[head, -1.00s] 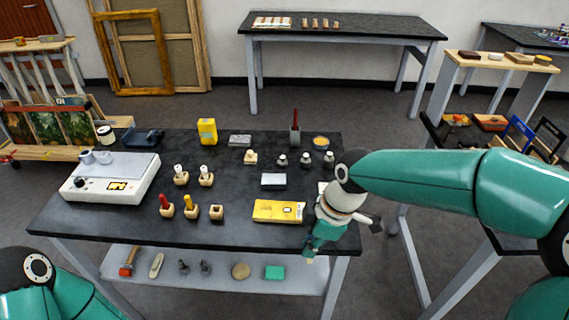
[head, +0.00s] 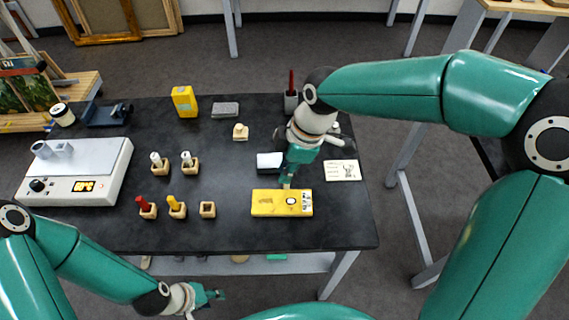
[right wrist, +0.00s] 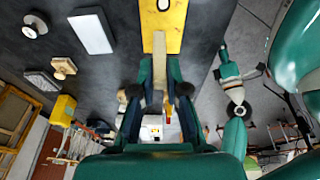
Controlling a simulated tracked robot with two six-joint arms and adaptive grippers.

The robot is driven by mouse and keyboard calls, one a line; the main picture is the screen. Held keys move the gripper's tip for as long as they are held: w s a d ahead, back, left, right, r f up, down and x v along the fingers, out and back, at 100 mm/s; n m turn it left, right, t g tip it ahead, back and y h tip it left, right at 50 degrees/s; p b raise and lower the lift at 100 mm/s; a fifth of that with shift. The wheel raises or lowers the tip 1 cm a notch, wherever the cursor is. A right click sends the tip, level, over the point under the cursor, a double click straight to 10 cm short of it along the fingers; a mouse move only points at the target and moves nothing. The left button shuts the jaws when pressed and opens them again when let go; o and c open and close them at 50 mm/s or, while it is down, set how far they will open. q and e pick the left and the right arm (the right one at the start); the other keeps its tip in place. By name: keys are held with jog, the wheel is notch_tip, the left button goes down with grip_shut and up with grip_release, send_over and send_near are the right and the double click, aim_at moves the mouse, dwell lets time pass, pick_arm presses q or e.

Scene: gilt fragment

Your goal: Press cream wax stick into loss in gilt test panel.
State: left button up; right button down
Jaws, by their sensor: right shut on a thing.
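The gilt test panel (head: 273,209) lies flat on the black table. It has a brown patch, a pale round spot with a dark rim, and a patterned strip at its right end. My right gripper (head: 288,178) is at the panel's back edge, pointing down. It is shut on the cream wax stick (right wrist: 159,58), whose end overlaps the panel (right wrist: 169,25) in the right wrist view. I cannot tell whether the stick touches it. The round spot (right wrist: 163,4) is beyond the stick's end. My left gripper (head: 213,295) is low, in front of the table; its jaws are unclear.
An empty wooden holder (head: 208,209) stands left of the panel, beside red (head: 146,205) and yellow (head: 176,205) sticks in holders. A white block (head: 269,161) is behind the panel. A printed card (head: 342,170) lies to the right. A white device (head: 80,175) stands far left.

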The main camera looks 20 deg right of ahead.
jog(key=shift+s+d, duration=0.1)
jog(key=shift+d, duration=0.15)
jog(key=f+b, duration=0.4)
jog(key=f, duration=0.1)
jog(key=shift+s+d+f, duration=0.15)
jog(key=shift+s+d, duration=0.1)
jog(key=shift+d, duration=0.05)
jog(key=shift+f+b, duration=0.1)
jog(key=shift+b, duration=0.25)
jog(key=shift+f, duration=0.2)
dwell(1.5)
jog(key=shift+r, duration=0.1)
dwell(2.0)
notch_tip(320, 180, up, 5)
jog(key=p, duration=0.3)
dwell(0.4)
